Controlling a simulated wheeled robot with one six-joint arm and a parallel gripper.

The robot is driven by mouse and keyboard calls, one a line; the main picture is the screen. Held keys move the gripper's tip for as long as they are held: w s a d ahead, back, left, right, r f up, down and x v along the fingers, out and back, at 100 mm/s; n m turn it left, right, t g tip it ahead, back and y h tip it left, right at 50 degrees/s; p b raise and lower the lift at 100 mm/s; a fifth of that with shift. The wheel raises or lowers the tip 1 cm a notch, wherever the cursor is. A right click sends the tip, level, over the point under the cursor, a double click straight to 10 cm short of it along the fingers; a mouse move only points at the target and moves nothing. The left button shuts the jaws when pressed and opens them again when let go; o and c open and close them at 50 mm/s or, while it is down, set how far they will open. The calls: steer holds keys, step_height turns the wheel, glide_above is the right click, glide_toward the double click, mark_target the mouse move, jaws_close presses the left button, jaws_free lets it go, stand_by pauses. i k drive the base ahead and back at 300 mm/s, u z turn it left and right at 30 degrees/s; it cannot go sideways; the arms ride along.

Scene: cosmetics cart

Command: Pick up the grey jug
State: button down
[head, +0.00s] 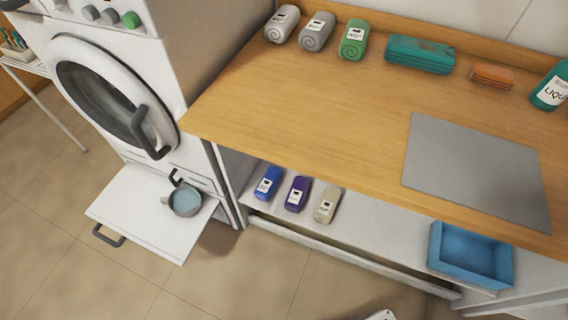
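A small grey jug (184,201) with a bluish inside stands on the white pull-out board (140,222) below the washing machine. It is near the board's back right corner, close to the machine's front. A short spout or handle sticks out on its left side; I cannot tell which. A dark curved handle rises just behind it. No gripper fingers show in this view.
The white washing machine (170,60) stands behind the board. A wooden counter (300,110) on the right holds rolled towels, a grey mat (470,170) and a green bottle (551,88). Several bottles and a blue bin (470,275) sit on the shelf below. The tiled floor in front is mostly clear.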

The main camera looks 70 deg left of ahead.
mark_target(185, 201)
steer(key=u, duration=3.1)
